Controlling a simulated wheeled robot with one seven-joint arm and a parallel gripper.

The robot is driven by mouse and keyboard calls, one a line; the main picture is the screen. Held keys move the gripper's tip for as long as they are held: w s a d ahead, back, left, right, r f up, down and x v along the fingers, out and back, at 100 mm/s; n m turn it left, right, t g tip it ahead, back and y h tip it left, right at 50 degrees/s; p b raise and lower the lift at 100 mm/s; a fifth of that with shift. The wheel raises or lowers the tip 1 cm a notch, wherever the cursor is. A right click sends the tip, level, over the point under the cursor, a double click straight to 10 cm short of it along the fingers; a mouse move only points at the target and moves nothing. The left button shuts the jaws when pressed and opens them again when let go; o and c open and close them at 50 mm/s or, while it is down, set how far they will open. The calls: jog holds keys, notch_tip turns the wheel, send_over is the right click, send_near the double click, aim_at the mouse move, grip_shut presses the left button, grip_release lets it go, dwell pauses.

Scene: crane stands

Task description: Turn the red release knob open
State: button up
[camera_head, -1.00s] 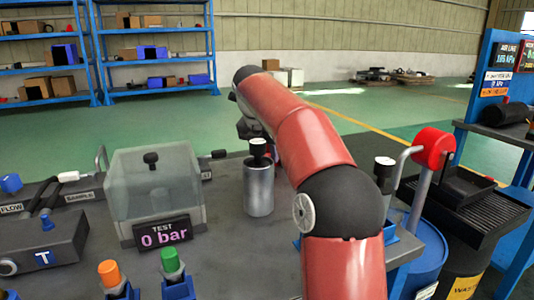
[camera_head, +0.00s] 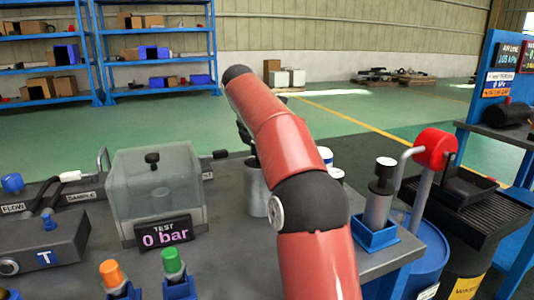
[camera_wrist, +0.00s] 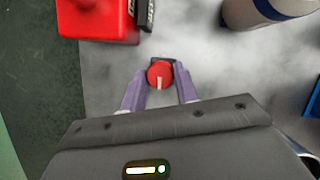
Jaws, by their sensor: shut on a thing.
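The red release knob (camera_wrist: 161,73) shows in the wrist view, round, with a pale mark pointing toward the bottom of the picture. A small dark block lies behind it. My gripper (camera_wrist: 160,78) has its two purple fingers on either side of the knob and is shut on it. In the head view the knob does not show, and my red arm hides most of the gripper.
A red block (camera_wrist: 98,18) and a white cylinder with a blue band (camera_wrist: 265,10) lie near the knob. In the head view, a clear-covered tester reading 0 bar (camera_head: 155,190), a silver cylinder (camera_head: 256,188) and a blue holder (camera_head: 375,236) stand around my arm.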

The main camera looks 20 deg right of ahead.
jog(key=o, duration=1)
jog(key=s+a+r, duration=0.1)
jog(key=a, duration=0.3)
jog(key=s+a+r, duration=0.1)
jog(key=a+r, duration=0.1)
jog(key=a, duration=0.3)
jog(key=s+a+r, duration=0.1)
jog(key=s+a, duration=0.1)
jog(key=a, duration=0.2)
jog(key=shift+a+r, duration=0.2)
jog(key=shift+r, duration=0.1)
jog(key=shift+d, duration=0.1)
